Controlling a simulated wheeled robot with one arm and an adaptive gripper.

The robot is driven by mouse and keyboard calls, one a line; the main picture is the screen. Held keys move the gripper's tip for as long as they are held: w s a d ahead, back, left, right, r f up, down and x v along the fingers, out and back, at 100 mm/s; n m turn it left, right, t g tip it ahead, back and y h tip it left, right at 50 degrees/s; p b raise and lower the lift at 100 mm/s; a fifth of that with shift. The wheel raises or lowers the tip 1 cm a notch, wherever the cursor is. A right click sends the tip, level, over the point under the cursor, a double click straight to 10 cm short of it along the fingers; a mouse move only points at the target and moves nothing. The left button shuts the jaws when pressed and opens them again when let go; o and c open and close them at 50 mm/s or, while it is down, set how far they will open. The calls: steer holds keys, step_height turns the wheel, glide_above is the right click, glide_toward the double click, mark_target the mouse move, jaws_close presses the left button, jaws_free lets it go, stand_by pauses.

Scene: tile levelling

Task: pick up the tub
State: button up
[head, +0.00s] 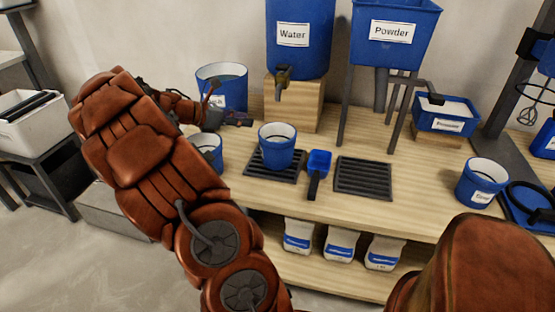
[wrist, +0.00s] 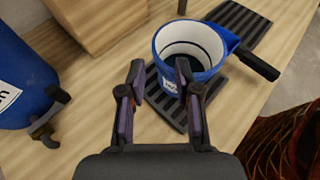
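A blue tub with a white inside (head: 277,146) stands upright on the left black grate (head: 298,172), below the water tap. It also shows in the wrist view (wrist: 161,77), with a white label partly hidden by my right finger. My gripper (head: 247,122) is just left of the tub in the head view, at about rim height. In the wrist view my gripper (wrist: 158,82) is open and empty. Its right finger overlaps the tub in the picture, and its left finger is over bare wood and the grate edge. I cannot tell whether it touches the tub.
A second grate (head: 363,177) is empty. Another blue tub (head: 208,143) is partly behind my arm. A water container (head: 299,55) on a wooden block (head: 305,104) stands behind. A labelled tub (head: 482,180) stands right.

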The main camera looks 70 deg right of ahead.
steer(key=shift+w+f+b+x, duration=0.15)
steer(key=shift+b+x, duration=0.45)
steer(key=shift+x, duration=1.55)
steer(key=shift+w+f+b+x, duration=0.15)
steer(key=shift+b+x, duration=0.45)
steer(key=shift+x, duration=1.5)
jaws_close()
